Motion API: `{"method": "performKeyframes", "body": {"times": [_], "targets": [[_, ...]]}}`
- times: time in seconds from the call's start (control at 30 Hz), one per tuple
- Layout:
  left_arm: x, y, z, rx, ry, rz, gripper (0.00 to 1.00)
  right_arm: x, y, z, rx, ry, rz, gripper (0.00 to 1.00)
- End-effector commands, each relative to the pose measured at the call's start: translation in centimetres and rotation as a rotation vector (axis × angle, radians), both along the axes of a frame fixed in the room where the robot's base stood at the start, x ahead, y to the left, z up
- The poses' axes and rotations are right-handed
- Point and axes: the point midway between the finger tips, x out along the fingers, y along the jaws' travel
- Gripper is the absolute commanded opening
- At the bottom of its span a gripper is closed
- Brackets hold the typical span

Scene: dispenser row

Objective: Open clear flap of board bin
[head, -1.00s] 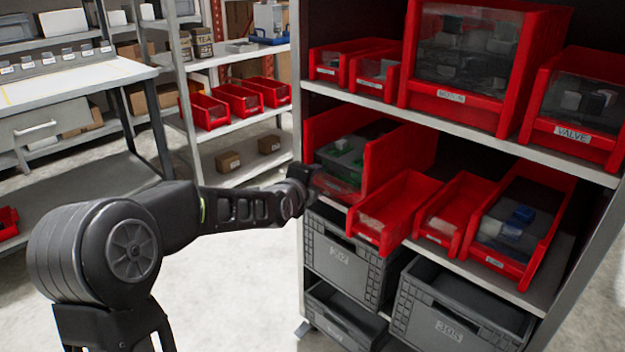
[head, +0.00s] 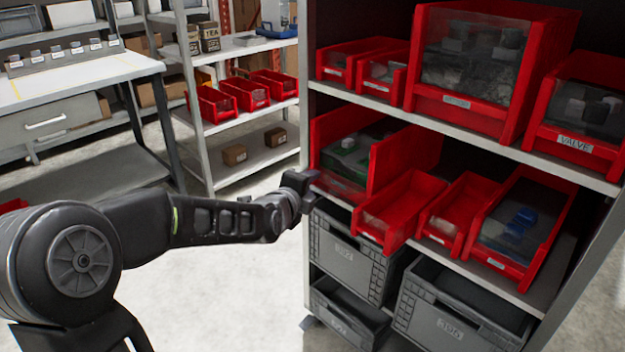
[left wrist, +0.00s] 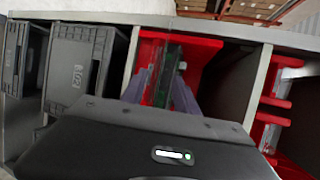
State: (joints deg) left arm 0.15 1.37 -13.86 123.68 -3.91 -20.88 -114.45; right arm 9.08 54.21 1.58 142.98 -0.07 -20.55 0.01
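The board bin (head: 379,171) is a red bin at the left end of the middle shelf, with green boards (head: 350,146) inside. Its clear flap (head: 343,180) appears to cover the front, but its exact angle is hard to tell. My left gripper (head: 308,188) is at the bin's lower left front corner; its fingertips are small and dark there. In the left wrist view the two fingers (left wrist: 160,92) stand apart in front of the red bin (left wrist: 205,52), with a clear, greenish-edged panel between them. I cannot tell whether they touch it. My right gripper is not in view.
Open red bins (head: 400,208) stand to the right on the same shelf. Grey crates (head: 347,253) sit below, and more red bins with clear fronts (head: 470,65) are above. The rack's left post (head: 304,100) is close to my gripper. Floor to the left is clear.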

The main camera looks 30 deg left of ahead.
Motion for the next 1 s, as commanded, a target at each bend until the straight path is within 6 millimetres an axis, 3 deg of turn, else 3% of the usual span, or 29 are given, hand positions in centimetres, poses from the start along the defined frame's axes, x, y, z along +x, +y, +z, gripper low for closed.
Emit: {"method": "performKeyframes", "body": {"times": [0.33, 1.0], "targets": [[-2.2, -0.2, 0.8, 0.0, 0.0, 0.001, 0.36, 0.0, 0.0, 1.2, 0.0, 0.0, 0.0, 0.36], [-2.3, -0.3, 0.7, 0.001, 0.0, 0.0, 0.36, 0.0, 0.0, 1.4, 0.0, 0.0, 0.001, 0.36]]}}
